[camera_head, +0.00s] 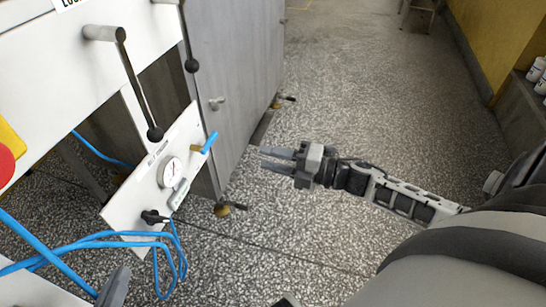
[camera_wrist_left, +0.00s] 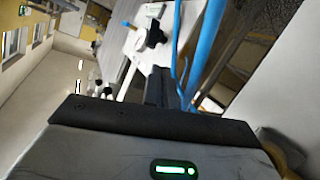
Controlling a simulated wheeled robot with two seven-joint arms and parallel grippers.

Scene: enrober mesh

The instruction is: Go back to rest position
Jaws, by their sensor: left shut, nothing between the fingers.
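My left gripper (camera_head: 115,287) shows only as a grey finger end at the bottom left of the head view, near the blue hoses. In the left wrist view its dark fingers (camera_wrist_left: 158,87) are together and hold nothing. My right gripper (camera_head: 263,158) is in the middle of the head view, its arm coming in from the right. Its two fingers point left with a narrow gap between them and nothing in it. It is apart from the gauge panel and the grey cabinet.
A white panel (camera_head: 125,208) carries a round gauge (camera_head: 172,172) and a blue-handled valve (camera_head: 209,142). Blue hoses (camera_head: 95,240) loop below it and pass close to my left fingers. Black-knobbed levers (camera_head: 138,85) stick out above. A grey cabinet (camera_head: 235,60) stands behind; speckled floor (camera_head: 345,75) lies clear beyond.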

